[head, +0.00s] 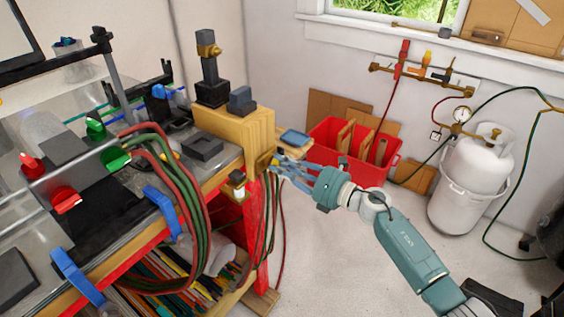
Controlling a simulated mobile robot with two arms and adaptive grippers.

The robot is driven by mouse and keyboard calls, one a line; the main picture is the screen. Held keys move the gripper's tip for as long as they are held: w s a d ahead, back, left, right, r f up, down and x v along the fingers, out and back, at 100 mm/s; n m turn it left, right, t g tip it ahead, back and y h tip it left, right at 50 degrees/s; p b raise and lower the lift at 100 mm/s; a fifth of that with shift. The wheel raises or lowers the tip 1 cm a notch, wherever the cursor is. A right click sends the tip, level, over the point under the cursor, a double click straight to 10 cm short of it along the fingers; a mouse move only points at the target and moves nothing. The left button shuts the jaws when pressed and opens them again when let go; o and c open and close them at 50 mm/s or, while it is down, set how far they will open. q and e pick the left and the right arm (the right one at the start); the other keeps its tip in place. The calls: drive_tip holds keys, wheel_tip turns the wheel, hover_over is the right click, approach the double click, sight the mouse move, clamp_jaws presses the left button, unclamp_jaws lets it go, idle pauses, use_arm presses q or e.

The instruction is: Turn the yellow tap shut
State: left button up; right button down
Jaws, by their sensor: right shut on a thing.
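A small yellow tap handle (275,160) shows at the right end of the workbench, by the wooden block. My right gripper (282,168) reaches in from the lower right, and its blue-grey fingers are closed around the handle. The fingers hide much of the tap, so its exact angle cannot be told. My left gripper is out of view.
Red and green hoses (180,185) hang in loops left of the gripper. A red crate (393,160) stands on the floor behind it. A white gas cylinder (470,175) is at the right. Blue clamps (163,212) line the bench edge.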

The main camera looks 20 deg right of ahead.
drive_tip(key=m+p, duration=0.1)
drive_tip(key=m, duration=0.1)
drive_tip(key=m+p, duration=0.1)
drive_tip(key=m, duration=0.2)
drive_tip(key=shift+w+d+m, duration=0.1)
drive_tip(key=shift+d+m, duration=0.1)
drive_tip(key=shift+m, duration=0.1)
drive_tip(key=shift+f+m+p, duration=0.1)
drive_tip(key=shift+m+p, duration=0.7)
drive_tip(key=shift+m, duration=1)
drive_tip(key=c, duration=1.6)
unclamp_jaws()
drive_tip(key=shift+d, duration=0.1)
drive_tip(key=v, duration=1.2)
